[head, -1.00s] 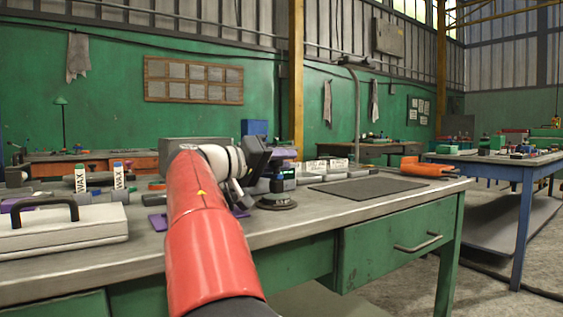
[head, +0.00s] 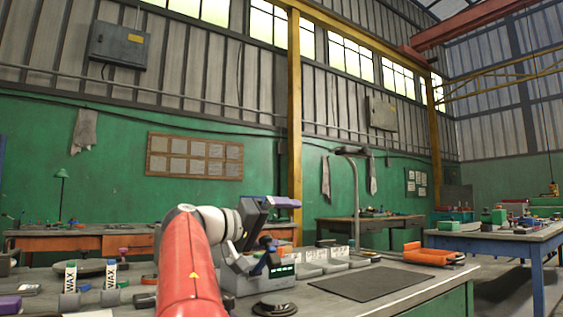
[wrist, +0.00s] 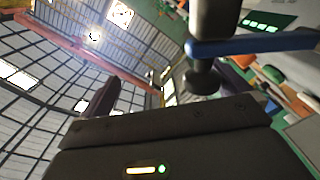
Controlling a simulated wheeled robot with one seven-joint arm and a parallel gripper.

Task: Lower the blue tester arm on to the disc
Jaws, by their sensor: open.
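The tester (head: 248,284) is a grey box with a green-lit display on the bench. Its blue arm (head: 272,259) slopes upward, with a dark knob near its raised end. The black disc (head: 274,309) lies flat on the bench in front, apart from the arm. My gripper (head: 290,203) is open and empty, above the tester, with purple fingers pointing right. In the wrist view the blue arm (wrist: 255,43) crosses the upper right, beside a dark round knob (wrist: 202,80). The disc cannot be made out there.
A dark mat (head: 360,283) lies to the right of the disc, with an orange tool (head: 432,255) beyond it. WAX bottles (head: 70,275) stand at left. The space above the mat is clear.

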